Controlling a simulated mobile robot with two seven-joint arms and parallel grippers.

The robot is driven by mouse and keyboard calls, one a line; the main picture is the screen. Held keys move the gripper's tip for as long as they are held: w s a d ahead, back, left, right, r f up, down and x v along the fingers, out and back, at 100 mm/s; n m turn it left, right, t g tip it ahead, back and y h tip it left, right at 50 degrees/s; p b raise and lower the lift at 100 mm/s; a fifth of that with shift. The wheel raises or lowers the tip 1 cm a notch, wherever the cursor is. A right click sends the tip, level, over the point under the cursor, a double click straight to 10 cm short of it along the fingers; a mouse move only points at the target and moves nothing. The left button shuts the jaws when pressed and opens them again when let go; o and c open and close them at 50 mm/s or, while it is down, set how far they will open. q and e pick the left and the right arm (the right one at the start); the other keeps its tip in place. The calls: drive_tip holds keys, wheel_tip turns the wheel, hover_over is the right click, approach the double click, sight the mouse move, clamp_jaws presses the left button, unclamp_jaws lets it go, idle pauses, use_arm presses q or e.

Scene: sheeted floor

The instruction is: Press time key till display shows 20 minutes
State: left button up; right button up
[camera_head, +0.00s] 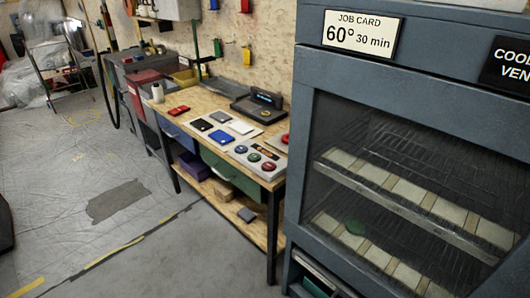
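A tall blue-grey cabinet (302,170) with a glass door stands at the right. A job card (361,33) on its top front reads "60° 30 min". A dark sign (510,64) beside it is cut off by the picture edge and starts "COOL" and "VEN". A dark device (258,106) with a small lit display stands at the back of the bench; its text is too small to read. A light panel (256,158) with several round coloured buttons lies at the bench's near end. I cannot make out any key marked time. Neither gripper shows.
A wooden workbench (205,103) runs along the board wall, with several flat coloured items on top. The sheeted floor (60,190) at the left is mostly free.

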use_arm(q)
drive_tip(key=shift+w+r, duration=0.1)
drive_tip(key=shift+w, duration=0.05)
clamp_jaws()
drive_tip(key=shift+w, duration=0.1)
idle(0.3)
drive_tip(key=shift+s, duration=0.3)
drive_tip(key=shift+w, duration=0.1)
